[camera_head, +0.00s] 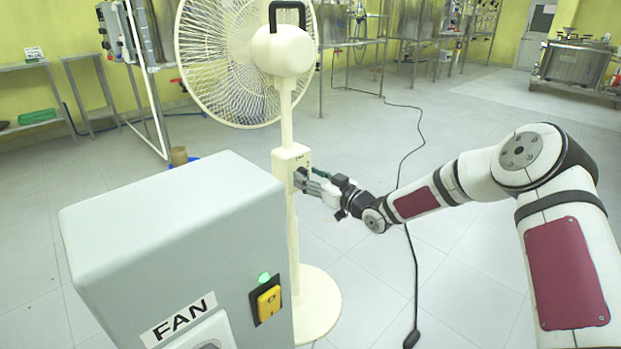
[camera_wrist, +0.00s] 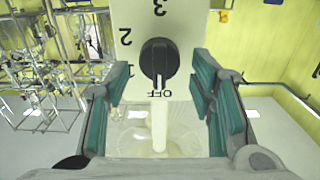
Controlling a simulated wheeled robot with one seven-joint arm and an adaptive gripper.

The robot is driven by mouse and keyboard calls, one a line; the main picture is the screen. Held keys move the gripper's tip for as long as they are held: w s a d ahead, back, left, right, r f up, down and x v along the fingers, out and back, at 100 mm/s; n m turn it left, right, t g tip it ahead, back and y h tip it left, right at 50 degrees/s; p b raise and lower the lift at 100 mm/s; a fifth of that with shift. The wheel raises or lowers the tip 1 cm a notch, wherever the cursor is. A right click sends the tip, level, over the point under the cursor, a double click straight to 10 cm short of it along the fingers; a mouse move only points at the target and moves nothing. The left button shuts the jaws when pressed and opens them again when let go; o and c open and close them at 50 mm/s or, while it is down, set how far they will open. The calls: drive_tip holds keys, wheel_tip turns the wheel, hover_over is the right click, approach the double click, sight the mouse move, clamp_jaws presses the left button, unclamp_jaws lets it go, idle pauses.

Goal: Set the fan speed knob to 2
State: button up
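The fan speed knob (camera_wrist: 159,58) is a round black dial on a cream panel (camera_wrist: 190,20), in the middle of the wrist view. Its white mark points down at OFF. The labels 1, 2 and 3 run up the left side and over the top. My gripper (camera_wrist: 161,80) is open, with one teal-padded finger on each side of the knob and visible gaps between. In the head view my gripper (camera_head: 301,179) is at the control box (camera_head: 289,158) on the post of the cream standing fan (camera_head: 282,50). The knob is hard to make out there.
A grey cabinet (camera_head: 170,210) labelled FAN, with a yellow switch (camera_head: 268,302) and a lit green light, stands in front left of the fan. A black cable (camera_head: 413,255) lies on the floor at right. Steel racks and vessels stand at the back.

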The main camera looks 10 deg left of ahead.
drive_tip(key=c, duration=1)
drive_tip(key=shift+o, duration=0.2)
